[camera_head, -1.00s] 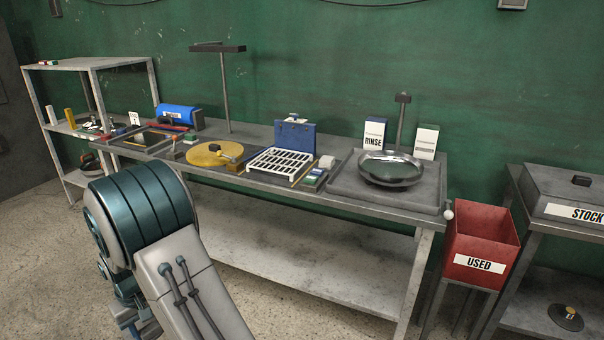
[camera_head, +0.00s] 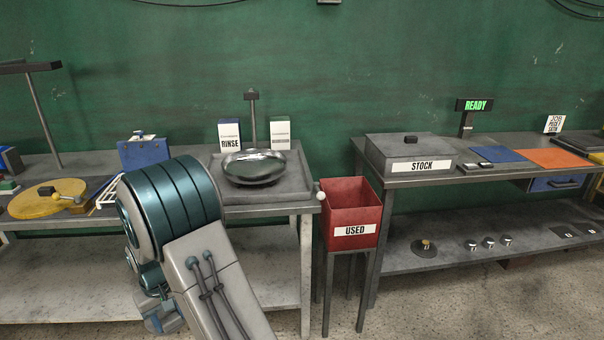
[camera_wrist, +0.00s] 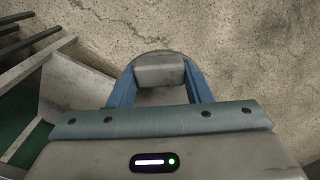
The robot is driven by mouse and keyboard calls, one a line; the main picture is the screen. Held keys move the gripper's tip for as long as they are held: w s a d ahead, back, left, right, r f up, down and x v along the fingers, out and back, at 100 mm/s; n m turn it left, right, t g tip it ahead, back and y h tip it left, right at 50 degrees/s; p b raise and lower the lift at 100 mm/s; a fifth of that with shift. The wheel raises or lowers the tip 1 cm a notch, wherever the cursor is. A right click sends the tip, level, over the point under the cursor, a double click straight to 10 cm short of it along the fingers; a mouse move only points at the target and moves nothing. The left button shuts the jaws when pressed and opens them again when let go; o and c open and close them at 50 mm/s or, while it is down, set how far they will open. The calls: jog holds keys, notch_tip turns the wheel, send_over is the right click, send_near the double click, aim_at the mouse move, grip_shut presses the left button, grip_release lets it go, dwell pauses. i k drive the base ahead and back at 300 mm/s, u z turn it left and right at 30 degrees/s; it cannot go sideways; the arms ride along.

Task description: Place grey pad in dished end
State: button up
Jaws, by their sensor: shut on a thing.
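The dished end (camera_head: 254,168) is a shiny, shallow metal bowl on a grey tray at the right end of the long bench in the head view. Nothing shows inside it. In the wrist view my gripper (camera_wrist: 158,80) has its two blue fingers closed on a grey, round-edged piece, which looks like the grey pad (camera_wrist: 158,69). The piece is over bare floor, clear of the bench. In the head view my arm hides the gripper's fingertips and the pad.
A red USED bin (camera_head: 350,212) stands just right of the bench. Farther right is a table with a STOCK box (camera_head: 409,155), a blue sheet (camera_head: 498,154) and an orange sheet (camera_head: 552,158). RINSE (camera_head: 230,135) and another carton stand behind the bowl. A post rises behind it.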

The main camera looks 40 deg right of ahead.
aim_at(255, 169)
jog(key=z, duration=0.85)
jog(key=i, duration=0.1)
